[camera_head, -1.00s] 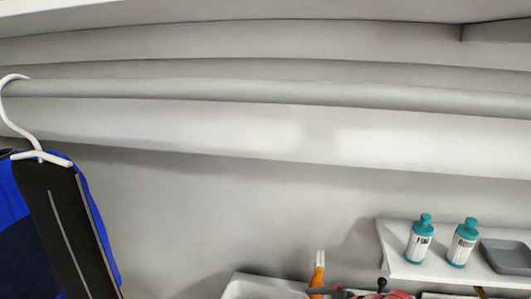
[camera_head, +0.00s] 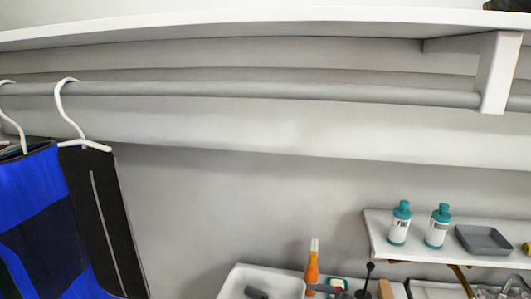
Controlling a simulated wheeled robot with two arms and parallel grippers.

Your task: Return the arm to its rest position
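Neither of my arms nor grippers shows in the head view. A blue and black garment (camera_head: 85,225) hangs on white hangers (camera_head: 66,100) at the left. The hangers hook over a long grey rod (camera_head: 260,91) that runs across the picture. The garment's lower part is cut off by the bottom edge.
A white shelf (camera_head: 250,28) with a bracket (camera_head: 497,75) is above the rod. A small wall shelf (camera_head: 450,258) at the right holds two teal-capped bottles (camera_head: 401,224) and a grey tray (camera_head: 483,240). Below stand a white bin (camera_head: 285,284) and an orange bottle (camera_head: 312,265).

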